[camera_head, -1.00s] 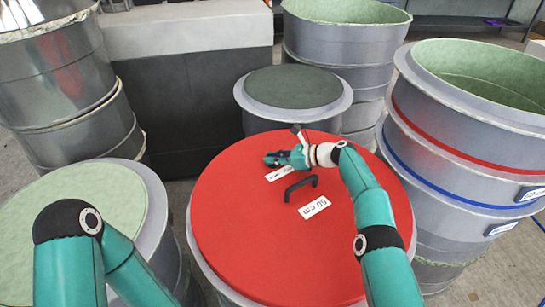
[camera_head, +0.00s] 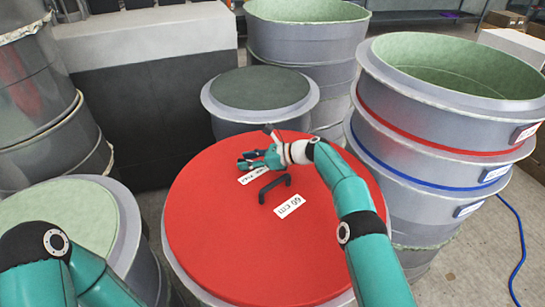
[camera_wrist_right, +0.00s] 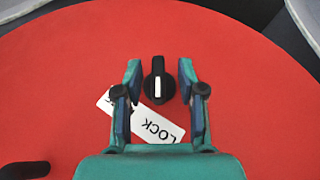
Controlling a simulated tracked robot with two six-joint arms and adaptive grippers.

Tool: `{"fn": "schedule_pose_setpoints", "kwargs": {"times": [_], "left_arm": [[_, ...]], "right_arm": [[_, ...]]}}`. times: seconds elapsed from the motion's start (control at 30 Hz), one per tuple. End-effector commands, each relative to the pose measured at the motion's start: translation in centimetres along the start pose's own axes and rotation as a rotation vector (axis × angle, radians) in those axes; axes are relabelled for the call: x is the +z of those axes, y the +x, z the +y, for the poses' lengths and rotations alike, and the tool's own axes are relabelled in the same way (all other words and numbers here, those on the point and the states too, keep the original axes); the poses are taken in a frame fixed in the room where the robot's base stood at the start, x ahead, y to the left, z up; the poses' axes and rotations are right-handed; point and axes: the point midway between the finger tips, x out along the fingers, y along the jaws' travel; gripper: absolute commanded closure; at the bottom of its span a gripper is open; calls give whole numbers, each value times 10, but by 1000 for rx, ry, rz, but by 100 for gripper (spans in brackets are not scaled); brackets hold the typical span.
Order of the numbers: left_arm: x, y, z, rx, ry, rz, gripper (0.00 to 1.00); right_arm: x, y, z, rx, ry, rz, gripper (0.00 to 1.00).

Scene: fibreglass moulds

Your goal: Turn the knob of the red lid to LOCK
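The round red lid (camera_head: 220,245) lies on a grey mould in the middle of the head view. Its black knob (camera_wrist_right: 158,82) shows in the right wrist view, its white mark pointing down toward the white label (camera_wrist_right: 155,126). "LOCK" is readable on the label; its left part is partly covered by a finger. My right gripper (camera_wrist_right: 159,76) is open, one finger on each side of the knob with red gaps between. In the head view the right gripper (camera_head: 248,160) hovers low over the lid, hiding the knob. My left gripper is out of view; only its arm shows.
A black handle (camera_head: 275,187) and a "60 cm" label (camera_head: 290,206) are on the lid near my right gripper. Stacked grey moulds (camera_head: 425,170) stand close on the right. A dark-topped mould (camera_head: 260,88) stands behind, and a green-topped mould (camera_head: 75,205) is at left.

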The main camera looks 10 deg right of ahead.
Motion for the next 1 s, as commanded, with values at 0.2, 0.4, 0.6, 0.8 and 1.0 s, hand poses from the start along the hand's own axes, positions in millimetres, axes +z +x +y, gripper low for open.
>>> {"fn": "schedule_pose_setpoints", "kwargs": {"times": [0.2, 0.4, 0.6, 0.8, 1.0], "left_arm": [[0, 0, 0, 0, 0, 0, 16], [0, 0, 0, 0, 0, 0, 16], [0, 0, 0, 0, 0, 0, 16], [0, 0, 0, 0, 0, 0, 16], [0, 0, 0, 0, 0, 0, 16]], "right_arm": [[0, -23, 1, -2, 3, 1, 60], [0, -68, 0, -3, 2, 0, 60], [-1, -98, 1, -1, 1, 0, 60], [-1, -108, 1, 0, 1, 0, 60], [-1, -109, 1, 0, 1, 0, 60]]}}
